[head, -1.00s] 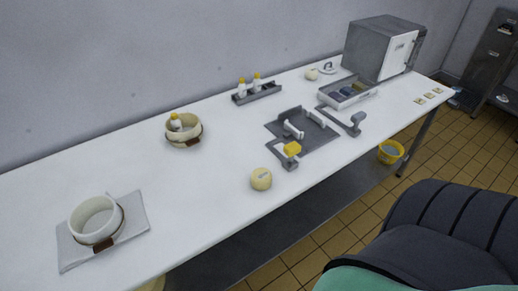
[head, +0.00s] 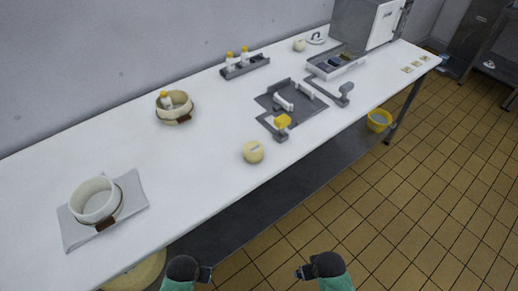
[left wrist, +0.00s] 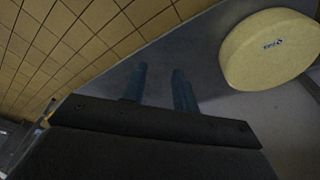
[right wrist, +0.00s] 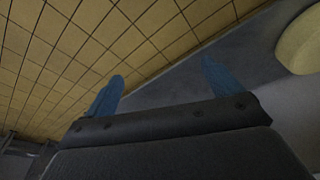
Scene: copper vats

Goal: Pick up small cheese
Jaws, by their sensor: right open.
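A small round pale-yellow cheese (head: 253,151) with a mark on top sits near the front edge of the white table, in the middle of the head view. A similar smaller pale round thing (head: 299,45) is at the back. My left gripper (head: 207,274) and right gripper (head: 300,273) are low in front of the table, apart from the cheese. In the left wrist view the left fingers (left wrist: 160,88) are apart with nothing between them. In the right wrist view the right fingers (right wrist: 162,90) are wide apart and empty.
A large cheese wheel (left wrist: 270,48) lies on the dark lower shelf (head: 240,225). Beside the small cheese are a grey tray fixture with a yellow block (head: 283,121). Bowls (head: 174,106) and (head: 95,199) stand left. A yellow bucket (head: 378,121) is under the table.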

